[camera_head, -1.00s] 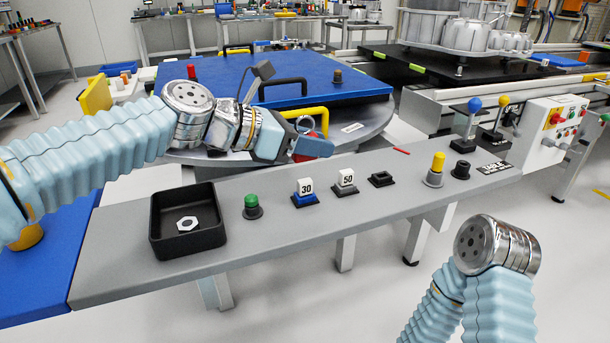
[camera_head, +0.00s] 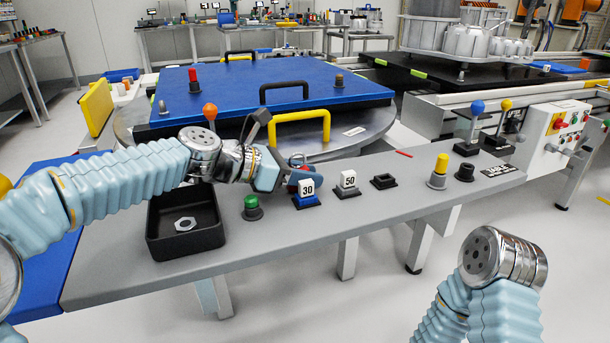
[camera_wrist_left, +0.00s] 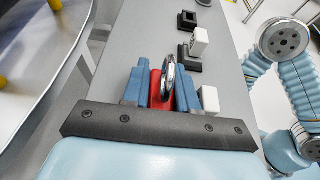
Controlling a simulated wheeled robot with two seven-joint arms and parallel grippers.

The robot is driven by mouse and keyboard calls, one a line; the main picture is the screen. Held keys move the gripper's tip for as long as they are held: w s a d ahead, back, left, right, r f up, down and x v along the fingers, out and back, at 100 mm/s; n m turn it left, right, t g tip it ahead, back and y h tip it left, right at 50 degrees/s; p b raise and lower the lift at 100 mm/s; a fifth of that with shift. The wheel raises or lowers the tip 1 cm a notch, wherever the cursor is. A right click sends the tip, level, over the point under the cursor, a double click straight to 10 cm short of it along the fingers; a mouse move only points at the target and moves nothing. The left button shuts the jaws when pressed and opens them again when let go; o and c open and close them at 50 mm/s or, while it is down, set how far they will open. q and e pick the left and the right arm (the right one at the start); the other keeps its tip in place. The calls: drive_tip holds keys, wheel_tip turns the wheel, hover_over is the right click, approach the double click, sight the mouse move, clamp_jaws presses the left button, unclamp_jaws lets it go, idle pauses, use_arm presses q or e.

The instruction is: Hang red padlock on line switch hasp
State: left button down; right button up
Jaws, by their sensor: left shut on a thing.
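My left gripper (camera_head: 303,179) is shut on the red padlock (camera_wrist_left: 156,88). In the left wrist view the padlock's red body sits between the blue fingers, with its metal shackle (camera_wrist_left: 168,80) sticking out. In the head view the gripper is low over the console, just behind the "30" block, and mostly covers the padlock. A red switch on a yellow plate (camera_head: 559,123) is on the white control box at the far right, well away from the gripper. I cannot make out a hasp there. My right wrist shows at lower right, but its gripper is out of view.
The grey console (camera_head: 330,225) carries a black tray (camera_head: 186,245) with a nut, a green button (camera_head: 252,207), "30" (camera_head: 307,192) and "50" (camera_head: 347,184) blocks, an empty black socket (camera_head: 383,181), and a yellow knob (camera_head: 439,172). Blue and yellow levers stand at right. A yellow handle (camera_head: 300,116) is behind.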

use_arm(q)
drive_tip(key=shift+f, duration=0.15)
drive_tip(key=c, duration=1.2)
unclamp_jaws()
drive_tip(key=shift+o, duration=0.2)
drive_tip(key=shift+s+a+r, duration=0.1)
drive_tip(key=shift+a+r, duration=0.2)
drive_tip(key=shift+r, duration=0.05)
drive_tip(key=v, duration=1.1)
drive_tip(key=shift+s+a, duration=0.1)
drive_tip(key=shift+a, duration=0.05)
